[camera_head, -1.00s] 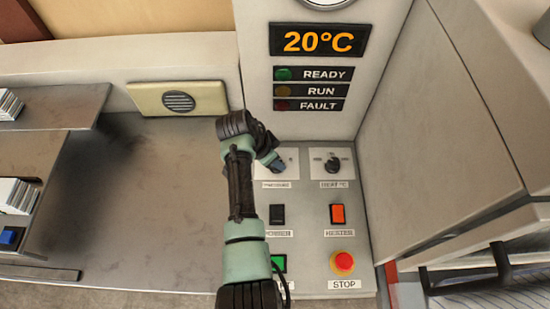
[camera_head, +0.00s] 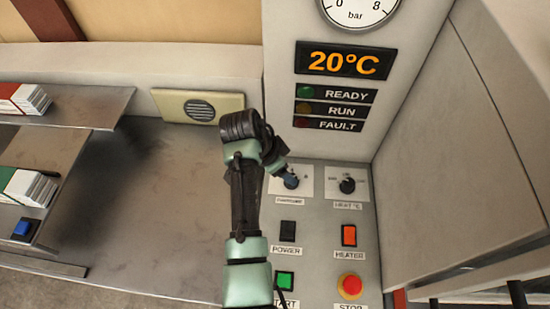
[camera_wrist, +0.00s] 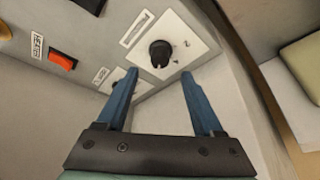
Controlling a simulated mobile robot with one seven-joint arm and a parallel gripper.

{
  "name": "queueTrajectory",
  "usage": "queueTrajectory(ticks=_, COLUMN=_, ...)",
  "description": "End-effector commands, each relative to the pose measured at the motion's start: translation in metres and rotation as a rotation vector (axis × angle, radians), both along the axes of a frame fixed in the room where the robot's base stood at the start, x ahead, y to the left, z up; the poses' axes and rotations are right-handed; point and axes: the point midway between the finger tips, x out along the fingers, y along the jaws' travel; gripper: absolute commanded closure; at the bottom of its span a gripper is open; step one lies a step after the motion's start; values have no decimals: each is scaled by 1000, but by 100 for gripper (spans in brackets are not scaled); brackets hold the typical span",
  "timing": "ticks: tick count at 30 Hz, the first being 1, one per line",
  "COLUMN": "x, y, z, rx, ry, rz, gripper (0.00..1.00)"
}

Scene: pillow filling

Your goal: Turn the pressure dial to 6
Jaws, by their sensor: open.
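The pressure dial is a black knob (camera_wrist: 162,53) on a white plate with marks 2 and 4 readable in the wrist view. The knob's setting is not readable.
The heat dial (camera_head: 347,186) is just to the right. Below are the power switch (camera_head: 287,232), orange heater switch (camera_head: 349,235), green start button (camera_head: 284,280) and red stop button (camera_head: 350,285). A bar gauge (camera_head: 358,8) is cut off at the top; its needle is not visible.

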Motion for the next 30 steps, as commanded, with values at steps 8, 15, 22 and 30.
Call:
queueTrajectory(ticks=8, x=-11, y=18, z=50, rx=1, ry=-4, rz=2, gripper=31)
queueTrajectory(ticks=15, x=-16, y=22, z=65, rx=0, ry=0, rz=0, gripper=31)
queueTrajectory(ticks=22, x=-17, y=22, z=66, rx=-1, ry=1, rz=0, gripper=31)
queueTrajectory(ticks=30, x=-16, y=22, z=66, rx=-1, ry=1, rz=0, gripper=31)
